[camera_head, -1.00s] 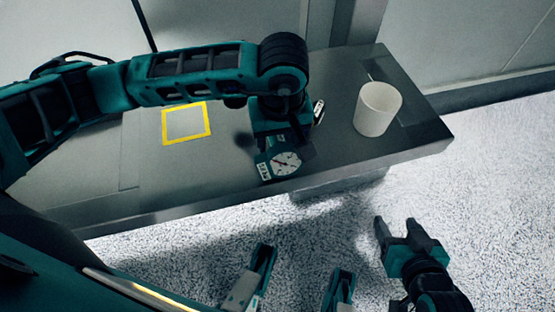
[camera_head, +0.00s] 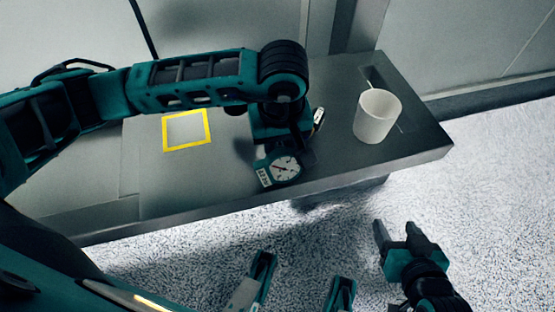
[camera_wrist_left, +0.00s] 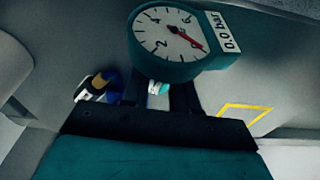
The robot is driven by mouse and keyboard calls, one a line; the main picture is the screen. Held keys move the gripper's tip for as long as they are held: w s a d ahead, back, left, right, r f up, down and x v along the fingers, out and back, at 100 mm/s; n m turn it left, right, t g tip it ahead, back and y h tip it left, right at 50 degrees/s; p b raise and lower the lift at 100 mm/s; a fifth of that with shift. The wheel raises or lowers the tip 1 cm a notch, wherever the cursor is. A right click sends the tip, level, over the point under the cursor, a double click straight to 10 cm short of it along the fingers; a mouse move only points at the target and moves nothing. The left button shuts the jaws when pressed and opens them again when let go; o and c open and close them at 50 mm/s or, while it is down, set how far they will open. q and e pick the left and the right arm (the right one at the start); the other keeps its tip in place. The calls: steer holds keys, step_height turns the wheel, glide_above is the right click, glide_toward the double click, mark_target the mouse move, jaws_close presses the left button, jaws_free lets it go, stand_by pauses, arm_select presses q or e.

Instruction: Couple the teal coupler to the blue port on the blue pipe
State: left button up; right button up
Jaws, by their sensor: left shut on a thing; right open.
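My left gripper (camera_head: 290,148) is over the table and points down. In the left wrist view its fingers (camera_wrist_left: 159,92) are shut on a small white and teal piece (camera_wrist_left: 158,88), which looks like the teal coupler and is mostly hidden. A teal gauge (camera_head: 278,168) reading 0.0 bar is just beyond the fingers; it also shows in the left wrist view (camera_wrist_left: 180,38). A dark blue fitting with gold and white parts (camera_wrist_left: 97,88), likely the blue port, is left of the fingers, apart from them. The blue pipe cannot be made out. My right gripper (camera_head: 396,240) is open and empty, off the table's front edge.
A white cup (camera_head: 377,116) with a thin stick stands on the right part of the grey table (camera_head: 330,165). A yellow square outline (camera_head: 187,130) marks the table to the left. A small white and yellow item (camera_head: 318,119) is right of my left gripper.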

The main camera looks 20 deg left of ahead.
mark_target(278, 146)
arm_select(q)
steer(key=shift+r+p, duration=1.85)
steer(key=shift+r, duration=1.15)
jaws_close()
